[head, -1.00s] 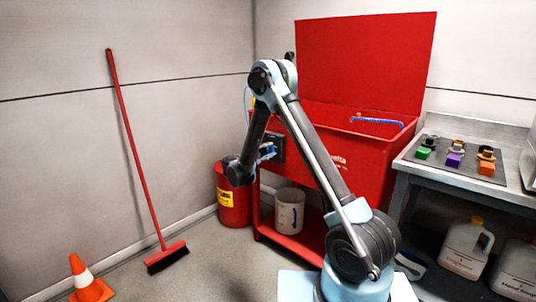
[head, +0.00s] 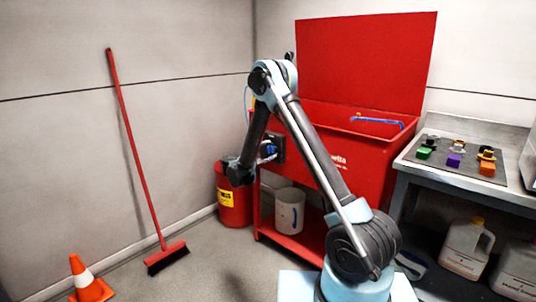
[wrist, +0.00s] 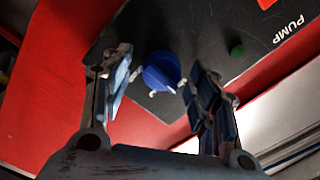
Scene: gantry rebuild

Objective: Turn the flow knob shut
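The blue flow knob (wrist: 161,72) sits on a dark control panel (wrist: 205,35) in the wrist view. My gripper (wrist: 160,80) is open, with one finger to the left and one to the right of the knob. Gaps show between the knob and both fingers; how far the knob lies beyond the fingertips is hard to tell. In the head view the panel (head: 280,150) is on the front of the red parts washer (head: 365,160), with my gripper (head: 267,156) close in front of it. The knob is small and partly hidden there.
A green button (wrist: 237,49) and a PUMP label (wrist: 288,29) are on the panel. A broom (head: 135,150) leans on the wall; a cone (head: 86,280) stands at front left.

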